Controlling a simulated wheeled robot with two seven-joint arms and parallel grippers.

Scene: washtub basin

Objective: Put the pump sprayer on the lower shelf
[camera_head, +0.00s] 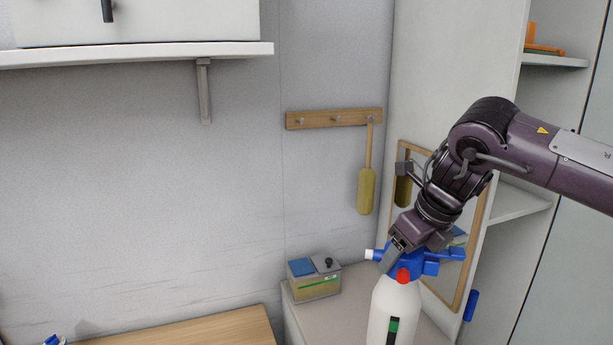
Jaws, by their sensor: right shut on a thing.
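The pump sprayer (392,308) has a white bottle, a blue pump head and a red part at its neck. It is upright at the lower middle, and its bottom is cut off by the picture edge. My right gripper (393,258) points down and is shut on the blue head. I cannot tell whether the sprayer touches the counter. The open cabinet at the right has an upper shelf (555,61) holding orange items and a lower shelf (516,203), partly hidden by my right arm. My left gripper is out of view.
A small box (314,278) with a blue top stands on the counter (330,318). A wooden peg rail (333,118) holds a hanging brush (367,188). A framed mirror (471,262) is on the cabinet side. A wooden board (190,330) lies at lower left.

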